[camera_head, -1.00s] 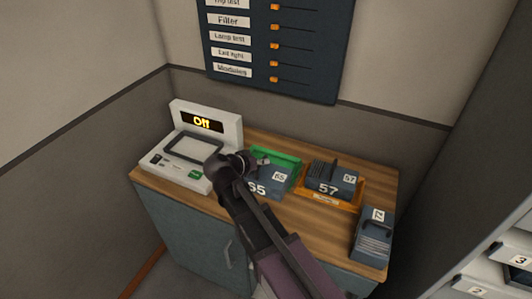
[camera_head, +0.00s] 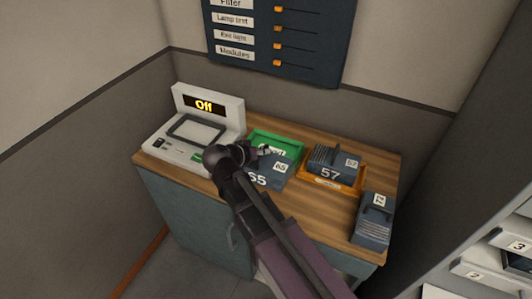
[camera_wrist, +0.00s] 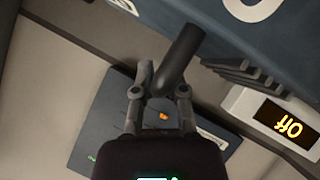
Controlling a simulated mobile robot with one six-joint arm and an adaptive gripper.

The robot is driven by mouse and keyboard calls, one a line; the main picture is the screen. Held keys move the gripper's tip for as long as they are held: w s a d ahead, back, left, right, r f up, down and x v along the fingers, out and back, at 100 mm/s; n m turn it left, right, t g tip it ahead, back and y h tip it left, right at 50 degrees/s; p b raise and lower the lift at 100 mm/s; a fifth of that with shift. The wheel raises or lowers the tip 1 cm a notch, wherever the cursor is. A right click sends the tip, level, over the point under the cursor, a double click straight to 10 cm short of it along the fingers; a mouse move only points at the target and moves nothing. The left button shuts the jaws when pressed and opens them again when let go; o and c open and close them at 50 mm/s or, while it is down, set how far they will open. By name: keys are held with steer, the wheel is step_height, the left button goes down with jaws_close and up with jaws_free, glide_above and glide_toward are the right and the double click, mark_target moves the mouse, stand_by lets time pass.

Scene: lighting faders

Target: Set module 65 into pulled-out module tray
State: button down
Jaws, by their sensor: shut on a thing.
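Module 65 (camera_head: 272,176) is a blue-grey block with white "65" labels, at the front of the green tray (camera_head: 262,136) on the wooden counter. My gripper (camera_head: 262,153) is at its upper left, partly hidden by my arm. In the wrist view my gripper (camera_wrist: 160,95) is shut on the module's dark bar handle (camera_wrist: 183,52); the module's blue body (camera_wrist: 215,30) fills the top. I cannot tell whether the module touches the counter or tray. At the lower right, a pale rack (camera_head: 500,245) has labels "2" and "3"; I cannot tell whether its tray is pulled out.
Module 57 (camera_head: 331,174) sits in an orange tray (camera_head: 325,184) right of module 65. Another module (camera_head: 374,220) stands at the counter's right end. A console (camera_head: 185,142) reading "Off" stands at the left. A fader board (camera_head: 275,45) hangs behind.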

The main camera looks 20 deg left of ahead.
steer(key=shift+r, duration=0.1)
steer(key=shift+r+p, duration=1.4)
steer(key=shift+p, duration=0.05)
